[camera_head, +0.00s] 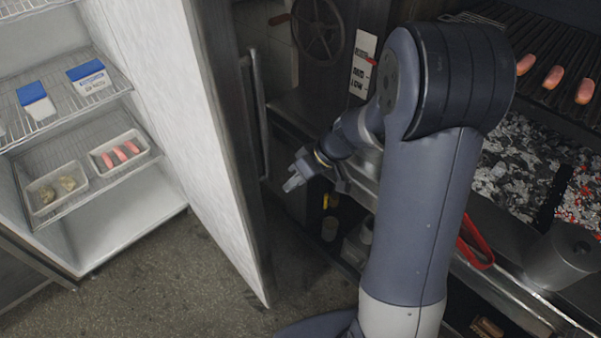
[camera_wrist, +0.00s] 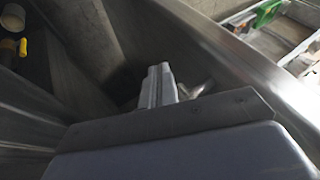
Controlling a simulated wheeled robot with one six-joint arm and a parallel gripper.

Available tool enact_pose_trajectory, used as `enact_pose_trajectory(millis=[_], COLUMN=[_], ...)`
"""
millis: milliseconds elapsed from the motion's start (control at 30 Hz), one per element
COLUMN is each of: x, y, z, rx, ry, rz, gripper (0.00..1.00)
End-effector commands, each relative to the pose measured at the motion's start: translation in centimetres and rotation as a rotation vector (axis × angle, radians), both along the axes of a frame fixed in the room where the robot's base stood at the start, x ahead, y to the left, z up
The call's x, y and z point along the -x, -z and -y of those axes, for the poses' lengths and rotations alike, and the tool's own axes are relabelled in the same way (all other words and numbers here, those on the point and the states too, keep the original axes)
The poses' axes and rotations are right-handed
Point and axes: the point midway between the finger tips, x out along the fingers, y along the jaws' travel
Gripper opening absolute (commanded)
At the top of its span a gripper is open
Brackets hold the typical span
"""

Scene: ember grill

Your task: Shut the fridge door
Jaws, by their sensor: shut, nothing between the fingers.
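The fridge door (camera_head: 190,120) stands wide open in the head view, its pale inner face turned toward the open fridge (camera_head: 160,205) on the left. A vertical dark handle (camera_head: 256,110) is on the door's outer side. My gripper (camera_head: 292,184) is shut and empty, to the right of the door near its handle side. I cannot tell whether it touches the door. In the wrist view the closed fingers (camera_wrist: 158,84) point ahead, with a blurred grey surface to their right.
Inside the fridge are wire shelves with blue-and-white packages (camera_head: 90,76) and a tray of sausages (camera_head: 118,151). A grill with glowing coals (camera_head: 530,165) stands at right, a red-handled item (camera_head: 474,242) at its front. Bare floor (camera_head: 180,290) lies below the door.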

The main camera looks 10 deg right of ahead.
Motion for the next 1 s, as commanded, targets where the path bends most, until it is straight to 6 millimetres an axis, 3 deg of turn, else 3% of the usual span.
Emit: enact_pose_trajectory(millis=[167,400,1000], x=[-0.1,1.5,2.0], y=[3.1,2.8,2.9], z=[-2.3,-5.0,-5.9], rx=[0.001,0.001,0.002], ry=[-0.004,-0.003,0.003], rz=[-0.005,-0.002,0.000], gripper=[0.00,0.00,0.00])
